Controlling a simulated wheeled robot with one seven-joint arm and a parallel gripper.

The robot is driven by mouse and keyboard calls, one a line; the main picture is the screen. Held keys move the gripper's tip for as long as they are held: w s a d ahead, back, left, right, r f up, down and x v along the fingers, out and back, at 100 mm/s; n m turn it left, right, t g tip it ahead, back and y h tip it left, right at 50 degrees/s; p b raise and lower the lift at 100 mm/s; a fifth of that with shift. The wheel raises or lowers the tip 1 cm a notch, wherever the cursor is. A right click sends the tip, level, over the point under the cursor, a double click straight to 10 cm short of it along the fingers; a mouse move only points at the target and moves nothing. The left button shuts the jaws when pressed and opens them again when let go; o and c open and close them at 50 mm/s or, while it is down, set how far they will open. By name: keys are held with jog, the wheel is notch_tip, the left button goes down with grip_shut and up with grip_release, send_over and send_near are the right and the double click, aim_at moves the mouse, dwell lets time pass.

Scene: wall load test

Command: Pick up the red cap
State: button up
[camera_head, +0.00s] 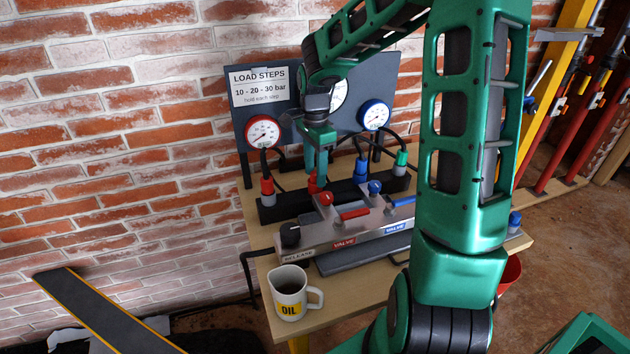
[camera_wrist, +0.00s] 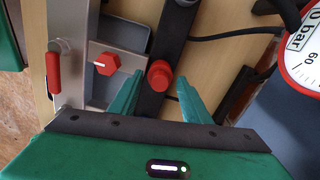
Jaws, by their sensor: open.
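The red cap (camera_wrist: 160,76) is round and sits on a dark block. In the head view the red cap (camera_head: 312,186) is partly hidden by my gripper (camera_head: 318,172), which points down from above. In the wrist view the green fingers of my gripper (camera_wrist: 160,82) are open. They show on the left and right of the cap, with nothing held. I cannot tell how far down beside it their tips reach.
A red valve knob (camera_wrist: 107,64) and red lever (camera_wrist: 53,74) are close by on the metal manifold. A gauge (camera_wrist: 302,60) and black hoses lie to the right in the wrist view. An OIL mug (camera_head: 289,293) stands at the bench's front left.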

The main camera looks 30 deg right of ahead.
aim_at(315, 173)
grip_shut()
jog(key=shift+r, duration=0.1)
dwell(0.3)
jog(key=shift+r, duration=0.6)
notch_tip(315, 173, up, 2)
jog(key=shift+w+r, duration=0.1)
jog(key=shift+r, duration=0.1)
jog(key=s+a+r, duration=0.3)
jog(key=a+r, duration=0.4)
jog(key=a, duration=0.4)
jog(key=shift+a, duration=0.15)
jog(key=shift+r, duration=0.1)
